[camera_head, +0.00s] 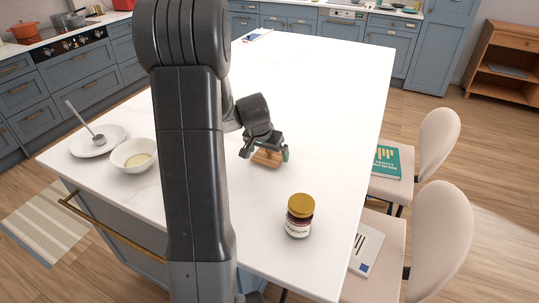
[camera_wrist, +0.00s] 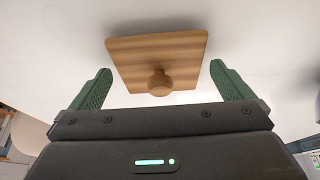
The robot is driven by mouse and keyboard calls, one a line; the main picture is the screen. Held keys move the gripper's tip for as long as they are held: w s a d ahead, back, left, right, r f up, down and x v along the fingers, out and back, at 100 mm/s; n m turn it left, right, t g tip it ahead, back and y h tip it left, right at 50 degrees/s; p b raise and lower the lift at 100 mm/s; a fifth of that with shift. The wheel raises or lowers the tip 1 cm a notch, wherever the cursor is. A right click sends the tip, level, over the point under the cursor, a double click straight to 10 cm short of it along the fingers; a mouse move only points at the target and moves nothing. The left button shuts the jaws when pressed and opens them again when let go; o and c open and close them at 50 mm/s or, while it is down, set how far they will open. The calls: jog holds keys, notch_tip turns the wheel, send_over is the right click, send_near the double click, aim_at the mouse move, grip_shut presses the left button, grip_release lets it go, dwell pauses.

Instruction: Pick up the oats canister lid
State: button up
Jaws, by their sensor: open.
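The lid is a square wooden piece with a round knob. In the head view the lid (camera_head: 267,158) lies on the white island top, partly hidden by my gripper (camera_head: 265,150), which is just above it. In the wrist view the lid (camera_wrist: 158,52) is ahead, with its knob (camera_wrist: 160,83) toward me. My gripper's green fingers (camera_wrist: 160,88) are spread wide, one on each side of the knob, and touch nothing. My gripper is open and empty. No oats canister shows in either view.
A jar with a gold cap (camera_head: 298,216) stands on the island (camera_head: 330,100) to the lid's right and nearer. A bowl (camera_head: 134,154) and a plate with a ladle (camera_head: 98,140) are at the left. Chairs (camera_head: 440,232) stand along the right side. The island's far part is mostly clear.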

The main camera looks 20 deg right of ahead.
jog(key=shift+w+d+f, duration=0.1)
jog(key=shift+f, duration=0.25)
